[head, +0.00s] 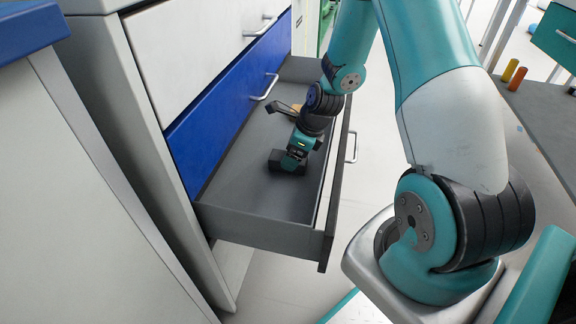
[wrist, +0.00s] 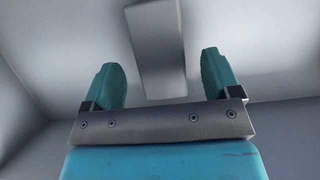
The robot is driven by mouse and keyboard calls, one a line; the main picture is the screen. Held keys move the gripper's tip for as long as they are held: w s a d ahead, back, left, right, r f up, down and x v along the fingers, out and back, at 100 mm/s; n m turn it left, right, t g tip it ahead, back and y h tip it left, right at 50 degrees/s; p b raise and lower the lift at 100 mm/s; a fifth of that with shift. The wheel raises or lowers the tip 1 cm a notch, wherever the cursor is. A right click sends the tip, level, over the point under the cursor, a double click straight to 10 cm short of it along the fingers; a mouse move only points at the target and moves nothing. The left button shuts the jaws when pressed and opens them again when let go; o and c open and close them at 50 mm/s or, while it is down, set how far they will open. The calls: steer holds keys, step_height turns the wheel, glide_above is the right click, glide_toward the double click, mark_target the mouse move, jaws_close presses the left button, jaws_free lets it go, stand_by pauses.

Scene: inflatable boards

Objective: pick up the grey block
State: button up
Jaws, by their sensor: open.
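The grey block (wrist: 157,45) shows in the wrist view as a long, plain grey shape. It lies between and beyond the two teal fingers, with a gap on each side. My gripper (wrist: 158,62) is open, its fingers spread wide, and holds nothing. In the head view my gripper (head: 290,161) points down inside the open drawer (head: 235,195), toward its near half. I cannot make out the block there for sure; my gripper's dark parts hide that spot.
Drawer walls rise around my gripper, and the blue drawer front (head: 230,105) stands to the left. The drawer floor nearer the camera is bare. Orange and yellow cylinders (head: 513,74) stand on a table at right.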

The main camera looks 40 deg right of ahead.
steer(key=b+x, duration=0.1)
steer(key=x, duration=0.2)
steer(key=shift+w+f, duration=0.1)
steer(key=shift+f, duration=0.1)
steer(key=shift+r, duration=0.1)
steer(key=c, duration=1.1)
